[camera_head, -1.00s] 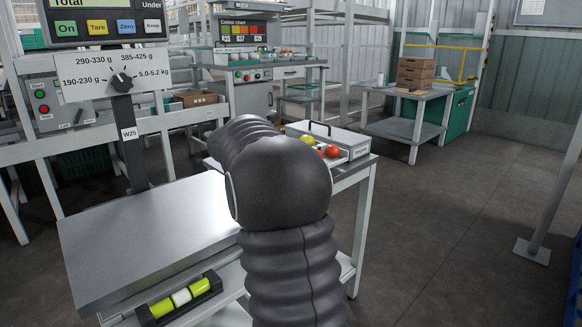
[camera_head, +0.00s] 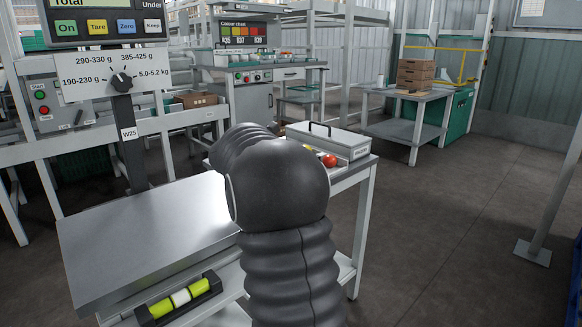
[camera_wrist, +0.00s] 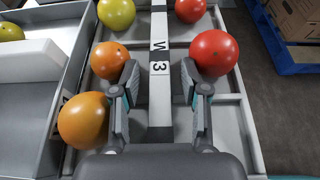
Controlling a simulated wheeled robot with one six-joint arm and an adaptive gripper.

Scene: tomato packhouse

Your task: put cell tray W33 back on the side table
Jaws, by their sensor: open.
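The cell tray (camera_wrist: 160,105) is a pale tray with a central bar; the part of its label I can read is "W 3". Orange, yellow and red tomatoes sit in its cells. In the wrist view my gripper (camera_wrist: 160,88) is open, one finger on each side of the bar, with visible gaps. In the head view my dark arm hides the gripper and most of the tray. A red tomato (camera_head: 329,160) shows beside the arm, above the side table (camera_head: 364,178). I cannot see the tray's underside.
A grey box with a handle (camera_head: 333,140) stands close behind the tomatoes on the table. An open grey container (camera_wrist: 52,100) lies left of the tray in the wrist view. A blue pallet (camera_wrist: 285,50) with cardboard is at right. Floor right of the table is clear.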

